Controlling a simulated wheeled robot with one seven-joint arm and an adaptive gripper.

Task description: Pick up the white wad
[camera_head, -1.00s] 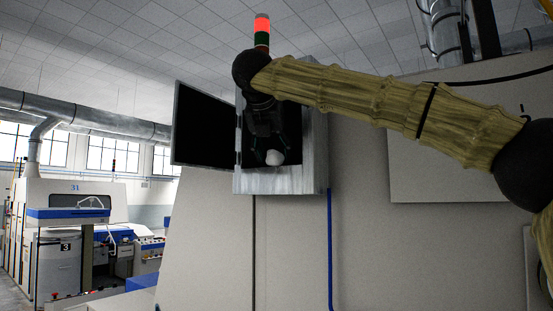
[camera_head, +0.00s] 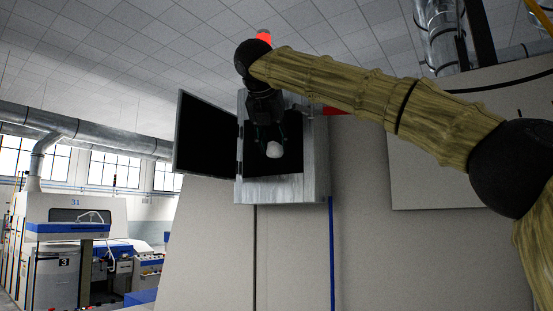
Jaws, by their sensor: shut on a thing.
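The white wad (camera_head: 274,150) is a small, pale, rounded lump in front of the dark opening of a grey metal wall box (camera_head: 270,190). My gripper (camera_head: 271,140) points down at it from above, with its dark fingers on either side of the wad. The gripper is shut on the wad. The wad shows above the box's lower edge with dark space beneath it. My gripper's fingers are hard to make out against the dark opening.
The box's dark door (camera_head: 207,134) stands open to the left. A blue pipe (camera_head: 331,250) runs down the wall below. Machines (camera_head: 75,235) stand at far left.

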